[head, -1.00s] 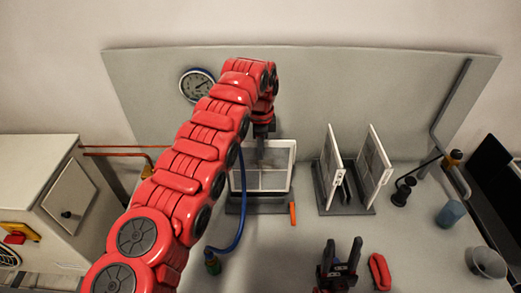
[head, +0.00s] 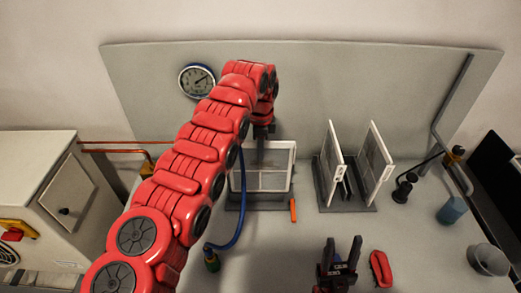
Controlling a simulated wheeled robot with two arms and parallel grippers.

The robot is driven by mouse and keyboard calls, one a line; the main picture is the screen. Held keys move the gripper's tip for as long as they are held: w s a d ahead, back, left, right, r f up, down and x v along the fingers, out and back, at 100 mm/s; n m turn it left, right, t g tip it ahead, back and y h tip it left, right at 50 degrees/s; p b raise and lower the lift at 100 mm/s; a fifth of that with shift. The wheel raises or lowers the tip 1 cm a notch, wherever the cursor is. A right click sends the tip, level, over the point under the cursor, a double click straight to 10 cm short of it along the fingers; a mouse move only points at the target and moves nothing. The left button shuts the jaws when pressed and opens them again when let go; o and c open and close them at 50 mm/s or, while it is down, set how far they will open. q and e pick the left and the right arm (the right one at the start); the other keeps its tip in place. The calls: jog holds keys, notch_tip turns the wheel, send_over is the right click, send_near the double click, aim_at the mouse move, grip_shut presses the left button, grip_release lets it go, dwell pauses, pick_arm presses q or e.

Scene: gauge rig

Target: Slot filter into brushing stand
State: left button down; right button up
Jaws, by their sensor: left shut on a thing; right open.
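A white-framed filter (head: 275,181) with a grey mesh stands upright at the middle of the bench, at the dark base of a stand (head: 262,204). I take this to be the brushing stand. My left gripper (head: 262,138) is shut at the filter's top edge, pointing down. My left arm hides the filter's left part, and I cannot tell whether its lower edge is fully seated. My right gripper (head: 341,252) is open and empty, low in the picture, in front of the rack.
A dark rack (head: 350,206) to the right holds two upright white-framed panels (head: 379,150). An orange stick (head: 293,211), a blue hose (head: 238,228), a red object (head: 380,268), a blue cup (head: 451,210) and a grey bowl (head: 487,260) lie around. A gauge (head: 197,80) is on the back panel.

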pick_arm(q)
jog(key=shift+f+b, duration=0.45)
jog(key=shift+f, duration=0.4)
jog(key=c, duration=0.9)
grip_release()
notch_tip(320, 180, up, 6)
jog(key=shift+d+r, duration=0.1)
jog(key=shift+d, duration=0.05)
notch_tip(320, 180, up, 11)
jog(key=p, duration=1.1)
jog(key=shift+r+p, duration=0.15)
jog(key=shift+p, duration=0.15)
